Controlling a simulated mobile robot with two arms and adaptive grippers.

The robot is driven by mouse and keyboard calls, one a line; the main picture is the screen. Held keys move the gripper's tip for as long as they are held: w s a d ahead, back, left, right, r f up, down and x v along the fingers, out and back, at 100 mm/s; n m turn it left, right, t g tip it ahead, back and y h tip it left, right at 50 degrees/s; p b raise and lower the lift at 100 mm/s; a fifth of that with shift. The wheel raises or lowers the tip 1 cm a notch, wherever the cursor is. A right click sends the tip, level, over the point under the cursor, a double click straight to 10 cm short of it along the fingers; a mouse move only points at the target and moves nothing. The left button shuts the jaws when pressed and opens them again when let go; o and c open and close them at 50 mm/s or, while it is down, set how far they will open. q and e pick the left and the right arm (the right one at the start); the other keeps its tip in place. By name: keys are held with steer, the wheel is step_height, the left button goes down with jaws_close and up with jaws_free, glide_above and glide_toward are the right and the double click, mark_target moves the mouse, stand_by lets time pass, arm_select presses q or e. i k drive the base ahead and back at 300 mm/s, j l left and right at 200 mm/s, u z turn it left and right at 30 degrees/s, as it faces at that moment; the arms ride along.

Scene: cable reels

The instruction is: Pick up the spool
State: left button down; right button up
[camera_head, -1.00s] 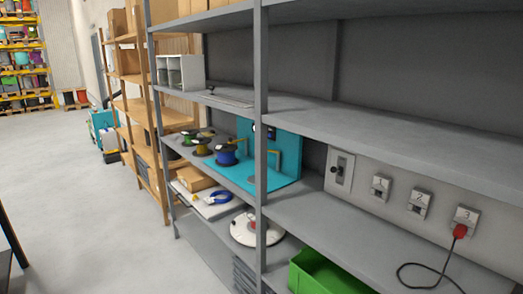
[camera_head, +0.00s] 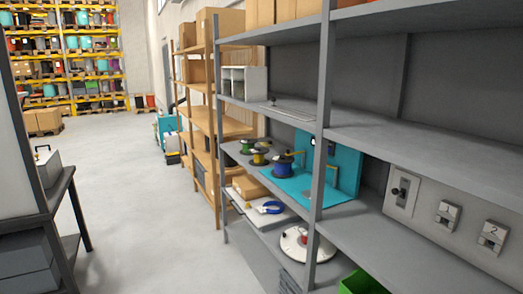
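Several spools stand on the middle shelf of the grey rack, left of the post. A blue spool (camera_head: 283,165) is nearest, a yellow one (camera_head: 259,156) is behind it, and a green one (camera_head: 248,146) is farthest. A white round reel (camera_head: 306,243) with a red centre lies on the shelf below, partly hidden by the post. I cannot tell which spool the task means. Neither of my grippers shows in this view.
A teal panel fixture (camera_head: 318,185) stands beside the blue spool. Grey posts (camera_head: 321,130) and shelf edges front the rack. A green bin (camera_head: 362,283) is low at right. A dark table (camera_head: 62,190) stands at left. The floor (camera_head: 140,200) between is clear.

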mark_target(247, 143)
steer(key=z, duration=0.6)
steer(key=i+j+z, duration=0.5)
steer(key=j, duration=0.2)
steer(key=j+z, duration=0.25)
steer(key=i+j+z, duration=0.25)
steer(key=j, duration=0.3)
steer(key=k+l, duration=0.05)
steer(key=k, duration=0.05)
